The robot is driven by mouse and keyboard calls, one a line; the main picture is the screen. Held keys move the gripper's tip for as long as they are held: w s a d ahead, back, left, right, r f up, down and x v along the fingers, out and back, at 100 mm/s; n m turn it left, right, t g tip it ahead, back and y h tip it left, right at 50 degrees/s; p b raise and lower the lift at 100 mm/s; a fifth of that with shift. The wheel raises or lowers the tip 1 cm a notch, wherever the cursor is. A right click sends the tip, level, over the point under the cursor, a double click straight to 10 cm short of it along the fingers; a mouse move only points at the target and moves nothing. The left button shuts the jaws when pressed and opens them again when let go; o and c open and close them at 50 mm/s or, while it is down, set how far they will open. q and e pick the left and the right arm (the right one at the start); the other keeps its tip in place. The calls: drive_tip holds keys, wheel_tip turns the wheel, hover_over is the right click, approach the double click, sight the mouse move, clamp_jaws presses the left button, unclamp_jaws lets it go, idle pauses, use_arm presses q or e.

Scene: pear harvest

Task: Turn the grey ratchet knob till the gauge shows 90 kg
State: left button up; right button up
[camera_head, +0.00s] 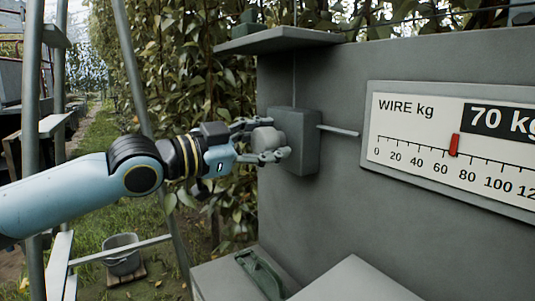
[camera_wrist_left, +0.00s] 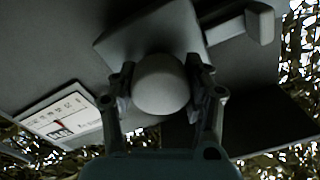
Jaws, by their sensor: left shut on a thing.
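The grey ratchet knob (camera_head: 267,140) sticks out from a square grey box (camera_head: 303,140) on the grey panel. My left gripper (camera_head: 270,141) is shut on the knob, one finger on each side. In the left wrist view the round knob (camera_wrist_left: 160,84) sits between the two fingers of my left gripper (camera_wrist_left: 160,92). The gauge (camera_head: 452,150) is marked WIRE kg and reads 70 kg, with its red pointer (camera_head: 454,145) near 70 on the scale. The gauge's right end is cut off. My right gripper is not in view.
A thin rod (camera_head: 339,131) juts from the box towards the gauge. A small shelf (camera_head: 278,40) sits above the knob. A green tool (camera_head: 260,273) lies on a grey surface below.

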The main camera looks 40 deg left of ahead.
use_arm(q)
drive_tip(key=m+b, duration=0.2)
drive_tip(key=m, duration=0.1)
drive_tip(key=m+b, duration=0.2)
drive_tip(key=shift+f, duration=0.25)
drive_tip(key=shift+r+m+b, duration=0.1)
drive_tip(key=shift+m+b, duration=0.7)
drive_tip(key=shift+m, duration=0.5)
drive_tip(key=o, duration=1.2)
drive_tip(key=shift+r, duration=0.1)
